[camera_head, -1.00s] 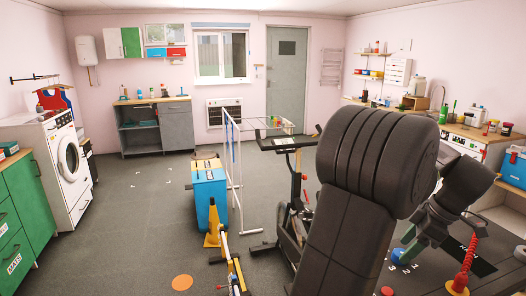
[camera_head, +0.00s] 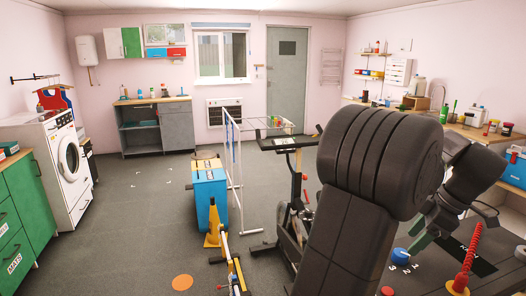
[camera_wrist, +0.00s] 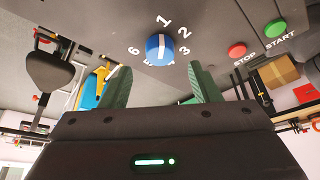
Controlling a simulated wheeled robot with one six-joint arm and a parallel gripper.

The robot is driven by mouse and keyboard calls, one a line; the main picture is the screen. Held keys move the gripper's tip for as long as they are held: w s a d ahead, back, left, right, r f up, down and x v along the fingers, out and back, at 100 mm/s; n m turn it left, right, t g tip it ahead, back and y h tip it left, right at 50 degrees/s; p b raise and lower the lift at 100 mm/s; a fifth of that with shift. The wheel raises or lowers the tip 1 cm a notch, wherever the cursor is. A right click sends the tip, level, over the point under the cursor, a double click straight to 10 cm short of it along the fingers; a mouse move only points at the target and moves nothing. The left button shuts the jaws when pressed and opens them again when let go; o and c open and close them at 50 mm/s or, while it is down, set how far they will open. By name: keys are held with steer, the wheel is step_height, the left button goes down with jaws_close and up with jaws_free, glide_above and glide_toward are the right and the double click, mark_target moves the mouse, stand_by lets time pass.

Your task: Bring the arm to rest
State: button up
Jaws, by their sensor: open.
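My gripper (camera_wrist: 160,82) is open, with its two green fingers apart and nothing between them in the wrist view. In the head view my gripper (camera_head: 418,243) hangs at the right, above the dark panel, partly hidden by my own arm. A blue dial (camera_head: 400,256) with white numbers round it sits on the panel just below the fingers. The dial (camera_wrist: 160,49) also shows beyond the fingertips in the wrist view, apart from them. Its white line runs roughly toward the 1.
A red stop button (camera_wrist: 237,50) and a green start button (camera_wrist: 276,29) sit beside the dial. A red coiled post (camera_head: 470,258) stands on the panel near my gripper. An exercise bike (camera_head: 292,205) and a drying rack (camera_head: 235,165) stand left of my arm. The left floor is mostly clear.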

mark_target(401, 254)
steer(key=v, duration=0.9)
steer(key=x, duration=1.4)
steer(key=m+t+h, duration=0.1)
steer(key=m, duration=0.3)
steer(key=shift+s+a+m, duration=0.1)
steer(key=shift+m, duration=0.2)
steer(key=m+h, duration=0.1)
steer(key=m, duration=0.1)
steer(key=m+t+p, duration=0.1)
steer(key=m, duration=0.1)
steer(key=shift+a+r+m+h, duration=0.1)
steer(key=shift+r+m+h, duration=0.05)
steer(key=shift+m+h, duration=0.25)
steer(key=m+h+p, duration=0.1)
steer(key=m, duration=0.1)
steer(key=m+h, duration=0.1)
steer(key=m, duration=0.2)
steer(key=shift+a+p, duration=0.15)
steer(key=shift+p, duration=0.2)
steer(key=shift+a+m+h+p, duration=0.1)
steer(key=shift+m+h+p, duration=0.55)
steer(key=shift+m, duration=1.85)
steer(key=shift+g+h+b, duration=0.3)
steer(key=shift+h, duration=0.05)
